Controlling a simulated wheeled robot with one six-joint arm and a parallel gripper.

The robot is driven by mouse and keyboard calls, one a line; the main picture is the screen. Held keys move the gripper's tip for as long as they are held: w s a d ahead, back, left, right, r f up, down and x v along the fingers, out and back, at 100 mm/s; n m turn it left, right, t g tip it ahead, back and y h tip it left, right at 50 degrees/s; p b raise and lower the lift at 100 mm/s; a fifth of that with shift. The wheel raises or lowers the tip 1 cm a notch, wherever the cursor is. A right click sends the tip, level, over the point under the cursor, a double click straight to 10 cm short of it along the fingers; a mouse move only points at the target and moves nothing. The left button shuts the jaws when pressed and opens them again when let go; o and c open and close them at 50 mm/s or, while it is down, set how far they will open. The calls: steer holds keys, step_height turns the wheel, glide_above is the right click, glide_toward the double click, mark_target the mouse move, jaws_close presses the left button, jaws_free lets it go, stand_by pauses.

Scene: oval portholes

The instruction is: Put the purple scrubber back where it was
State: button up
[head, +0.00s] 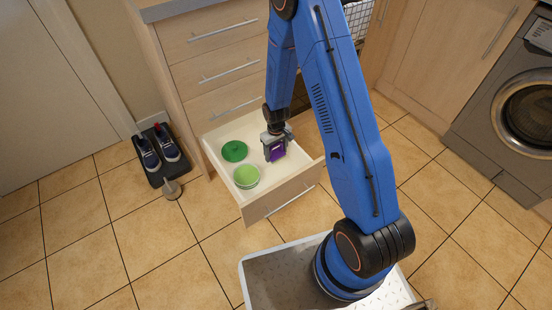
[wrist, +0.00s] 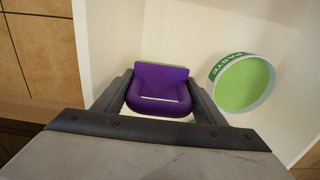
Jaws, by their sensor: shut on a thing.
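The purple scrubber (head: 276,151) is between the jaws of my gripper (head: 275,137), over the open drawer (head: 285,191). In the wrist view the scrubber (wrist: 160,92) sits between both dark fingers (wrist: 160,100), with the white drawer interior behind it. My gripper is shut on it. I cannot tell whether the scrubber touches the drawer floor. In the drawer are a dark green round thing (head: 234,151) and a light green round tub (head: 246,176). The tub (wrist: 243,84), with lettering on its side, is right of the scrubber in the wrist view.
The drawer walls and front panel stand around the gripper. Closed drawers (head: 213,65) rise behind it. A dark tray with shoes (head: 150,158) lies on the tiled floor at left. A washing machine (head: 510,110) stands at right.

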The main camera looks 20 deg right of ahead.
mark_target(276, 154)
steer(key=shift+f, duration=2.05)
steer(key=shift+f, duration=0.1)
steer(key=o, duration=1.3)
step_height(276, 154, up, 12)
steer(key=shift+r, duration=0.2)
